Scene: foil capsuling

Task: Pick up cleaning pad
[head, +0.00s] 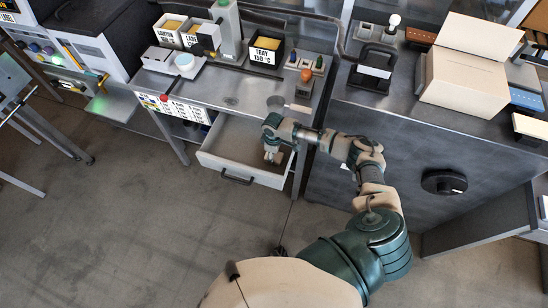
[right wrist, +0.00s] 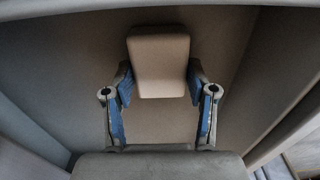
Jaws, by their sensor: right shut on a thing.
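The cleaning pad (right wrist: 160,62) is a beige block with rounded corners, seen in the right wrist view between the blue-lined fingers of my right gripper (right wrist: 160,85). The gripper is shut on it, with a finger against each side. In the head view my right gripper (head: 272,155) reaches down into the open drawer (head: 237,137) under the workbench; the pad is too small and covered there to make out clearly. My left gripper is not in view.
The drawer's walls surround the gripper, and its front with a dark handle (head: 236,180) juts out. Above is the bench top (head: 225,90) with a black tray box (head: 266,54), a scale (head: 181,66) and small bottles. A dark cabinet (head: 400,150) stands close on the right.

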